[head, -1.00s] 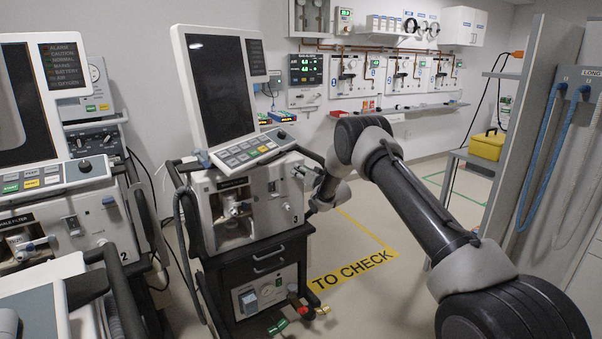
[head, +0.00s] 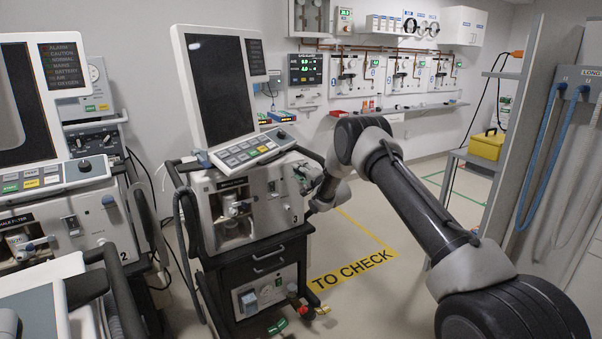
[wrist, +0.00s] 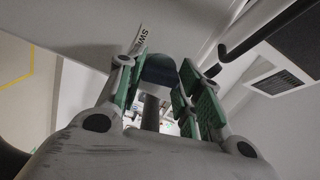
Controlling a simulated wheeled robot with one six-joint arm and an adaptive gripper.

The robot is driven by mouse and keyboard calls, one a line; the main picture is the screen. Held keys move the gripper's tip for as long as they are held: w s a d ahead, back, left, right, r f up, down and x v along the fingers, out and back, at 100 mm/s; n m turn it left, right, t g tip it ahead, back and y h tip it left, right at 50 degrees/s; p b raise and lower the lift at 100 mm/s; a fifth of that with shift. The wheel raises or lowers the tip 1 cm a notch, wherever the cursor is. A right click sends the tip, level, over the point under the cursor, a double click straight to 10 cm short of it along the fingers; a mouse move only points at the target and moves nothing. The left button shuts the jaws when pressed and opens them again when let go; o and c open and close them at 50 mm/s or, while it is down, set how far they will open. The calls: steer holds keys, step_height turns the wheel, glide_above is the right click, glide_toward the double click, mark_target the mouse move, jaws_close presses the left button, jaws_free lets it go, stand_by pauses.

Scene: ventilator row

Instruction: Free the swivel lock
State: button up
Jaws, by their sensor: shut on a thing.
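My gripper (wrist: 162,84) is at the right side of the ventilator marked 3 (head: 268,203), and it also shows small in the head view (head: 305,178). Its green-padded fingers are shut on a dark blue knob (wrist: 160,70) on a grey stem (wrist: 151,112), one finger on each side. A label beginning "SWI" (wrist: 141,38) is beside the knob on the pale housing, so this looks like the swivel lock. In the head view the gripper hides most of the knob. The ventilator's screen (head: 220,88) is dark and faces forward, above a tilted keypad (head: 250,150).
A second ventilator marked 2 (head: 75,225) stands close on the left. A grey rack with blue hoses (head: 545,150) is at right. A yellow case (head: 487,145) rests on a shelf.

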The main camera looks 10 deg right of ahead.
steer(key=shift+m, duration=1.1)
steer(key=o, duration=1)
steer(key=v, duration=1.2)
steer(key=shift+f, duration=0.1)
